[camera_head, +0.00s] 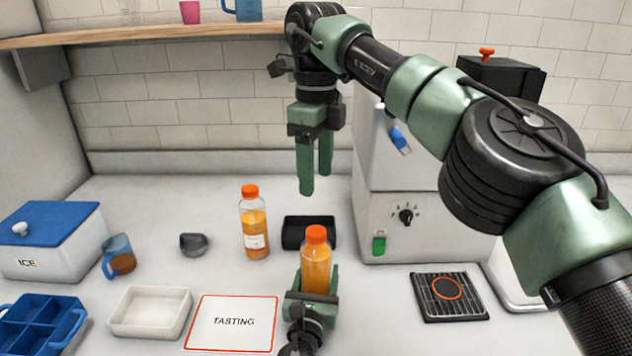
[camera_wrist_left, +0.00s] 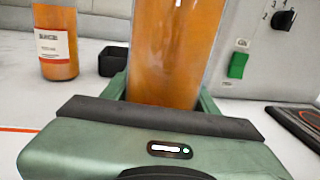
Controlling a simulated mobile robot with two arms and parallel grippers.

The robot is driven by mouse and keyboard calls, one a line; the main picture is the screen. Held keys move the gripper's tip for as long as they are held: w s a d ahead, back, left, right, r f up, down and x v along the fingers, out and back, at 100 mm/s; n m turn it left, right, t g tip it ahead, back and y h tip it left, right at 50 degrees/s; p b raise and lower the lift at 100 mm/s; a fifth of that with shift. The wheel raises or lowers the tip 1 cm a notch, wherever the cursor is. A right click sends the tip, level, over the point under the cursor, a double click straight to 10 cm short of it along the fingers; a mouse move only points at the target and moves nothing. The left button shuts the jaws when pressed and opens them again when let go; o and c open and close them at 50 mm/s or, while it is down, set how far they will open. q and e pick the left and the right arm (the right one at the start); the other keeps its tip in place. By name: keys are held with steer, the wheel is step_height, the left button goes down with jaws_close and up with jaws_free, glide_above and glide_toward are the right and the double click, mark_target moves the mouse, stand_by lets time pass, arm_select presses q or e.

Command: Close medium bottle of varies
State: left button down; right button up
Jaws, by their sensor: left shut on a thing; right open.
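A bottle of orange juice with an orange cap (camera_head: 316,258) stands upright in the head view, at the front middle of the counter. My left gripper (camera_head: 313,280) is shut around its lower part; the bottle also fills the middle of the left wrist view (camera_wrist_left: 172,50). A second, larger-looking juice bottle with an orange cap and white label (camera_head: 254,225) stands behind it to the left; its lower part shows in the left wrist view (camera_wrist_left: 57,45). My right gripper (camera_head: 315,190) is open and empty, pointing down above the counter behind the held bottle.
A black tray (camera_head: 308,232) sits behind the held bottle. A white machine with a dial and green switch (camera_head: 425,225) stands right. A TASTING mat (camera_head: 232,322), white tray (camera_head: 150,312), jug (camera_head: 118,256), ICE box (camera_head: 50,240) and blue caddy (camera_head: 40,322) lie left.

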arm_select(q)
steer(key=shift+c, duration=1.8)
jaws_free()
steer(key=s, duration=0.5)
steer(key=s+a, duration=0.1)
steer(key=s, duration=0.1)
steer(key=shift+s+a, duration=0.1)
steer(key=shift+s, duration=0.25)
